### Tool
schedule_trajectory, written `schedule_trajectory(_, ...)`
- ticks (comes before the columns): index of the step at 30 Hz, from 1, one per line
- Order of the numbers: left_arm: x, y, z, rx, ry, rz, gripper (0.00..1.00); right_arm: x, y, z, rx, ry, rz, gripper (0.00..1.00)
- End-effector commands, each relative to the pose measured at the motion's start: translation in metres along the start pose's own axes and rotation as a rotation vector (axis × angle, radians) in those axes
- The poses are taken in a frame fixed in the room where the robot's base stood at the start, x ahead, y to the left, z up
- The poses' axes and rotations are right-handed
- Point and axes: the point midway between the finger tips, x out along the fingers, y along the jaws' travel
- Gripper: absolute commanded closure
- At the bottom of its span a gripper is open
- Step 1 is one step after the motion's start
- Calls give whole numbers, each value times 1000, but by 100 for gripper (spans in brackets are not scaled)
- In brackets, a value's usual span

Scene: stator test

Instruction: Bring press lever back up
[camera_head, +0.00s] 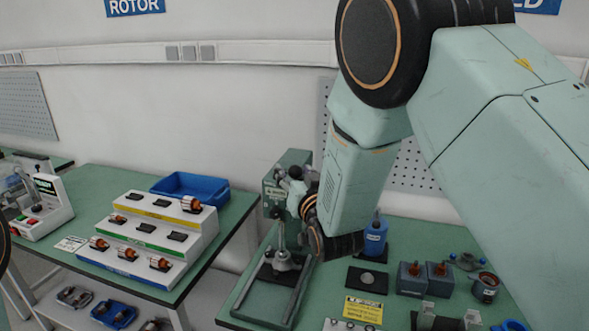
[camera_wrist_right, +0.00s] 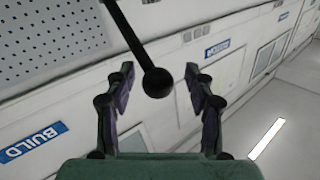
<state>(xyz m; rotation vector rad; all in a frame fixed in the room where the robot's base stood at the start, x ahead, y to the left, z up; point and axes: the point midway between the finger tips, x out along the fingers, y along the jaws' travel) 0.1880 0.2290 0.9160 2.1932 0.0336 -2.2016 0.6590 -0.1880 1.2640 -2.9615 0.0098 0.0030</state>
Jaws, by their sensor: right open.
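The press (camera_head: 285,172) is a grey-green head on a frame at the left edge of the right-hand table, with a metal ram below it. My right gripper (camera_head: 285,182) is in front of the press head and partly hidden by its own wrist. In the right wrist view the press lever (camera_wrist_right: 157,82) is a black rod ending in a round black knob. The knob lies between the spread fingertips of my right gripper (camera_wrist_right: 163,80), with a visible gap on each side. The gripper is open and holds nothing. My left gripper is not in view.
The right-hand table holds a blue bottle (camera_head: 375,238), a yellow label (camera_head: 363,309) and red-brown motor parts (camera_head: 410,275). The left table has a white stepped rack (camera_head: 150,236) and a blue bin (camera_head: 190,187). My right arm covers much of the right side.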

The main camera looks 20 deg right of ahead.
Motion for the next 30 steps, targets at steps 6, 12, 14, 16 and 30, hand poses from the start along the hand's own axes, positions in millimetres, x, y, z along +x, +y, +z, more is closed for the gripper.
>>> schedule_trajectory(6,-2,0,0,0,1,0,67,8,1,0,0,0,2,46)
schedule_trajectory(12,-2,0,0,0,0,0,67,8,1,0,0,0,3,46)
schedule_trajectory(14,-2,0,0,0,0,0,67,8,1,0,0,0,3,50)
schedule_trajectory(16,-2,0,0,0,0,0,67,8,1,0,0,0,3,56)
schedule_trajectory(30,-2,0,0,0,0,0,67,8,1,1,0,-3,2,96)
